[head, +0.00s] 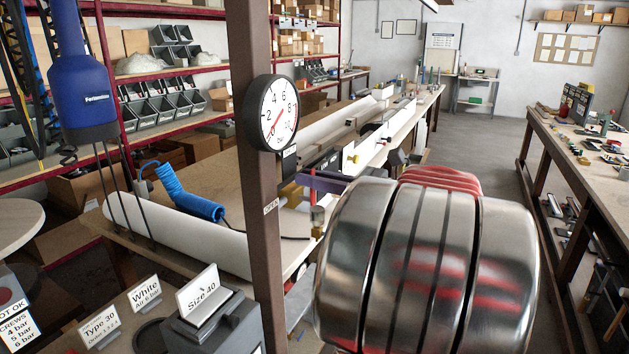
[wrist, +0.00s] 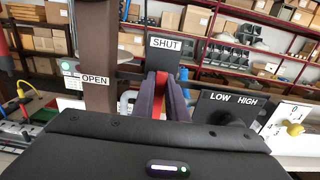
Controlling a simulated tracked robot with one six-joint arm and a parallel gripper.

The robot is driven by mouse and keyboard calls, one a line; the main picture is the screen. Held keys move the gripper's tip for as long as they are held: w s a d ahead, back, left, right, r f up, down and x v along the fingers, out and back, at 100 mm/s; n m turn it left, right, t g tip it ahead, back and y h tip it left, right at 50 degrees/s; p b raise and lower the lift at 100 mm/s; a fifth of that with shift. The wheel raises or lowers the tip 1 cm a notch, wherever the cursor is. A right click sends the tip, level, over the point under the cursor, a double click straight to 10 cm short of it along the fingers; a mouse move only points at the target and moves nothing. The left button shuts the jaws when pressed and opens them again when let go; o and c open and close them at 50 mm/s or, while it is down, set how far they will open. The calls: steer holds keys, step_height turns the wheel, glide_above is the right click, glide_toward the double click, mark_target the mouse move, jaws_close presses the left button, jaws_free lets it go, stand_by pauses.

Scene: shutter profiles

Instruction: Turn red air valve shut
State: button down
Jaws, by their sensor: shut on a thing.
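The red valve lever (wrist: 161,97) shows as a red strip between the two dark purple fingers of my gripper (wrist: 166,96) in the wrist view. My gripper is shut on it, and the fingers hide most of it. A SHUT sign (wrist: 166,44) stands directly above and behind the lever in that picture. An OPEN sign (wrist: 95,80) is to the left, by the brown post (wrist: 98,50).
A round pressure gauge (head: 272,113) is on the post in the head view. A LOW/HIGH panel (wrist: 226,107) and a dial with a yellow knob (wrist: 294,129) are right of my gripper. A blue coiled hose (head: 188,193) and white profile (head: 180,235) lie on the bench.

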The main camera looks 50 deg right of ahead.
steer(key=shift+d, duration=0.1)
stand_by(0.3)
steer(key=c, duration=1.8)
jaws_free()
steer(key=shift+w, duration=0.15)
steer(key=shift+o, duration=0.2)
steer(key=v, duration=1.4)
steer(key=shift+w+f, duration=0.1)
steer(key=shift+w, duration=0.05)
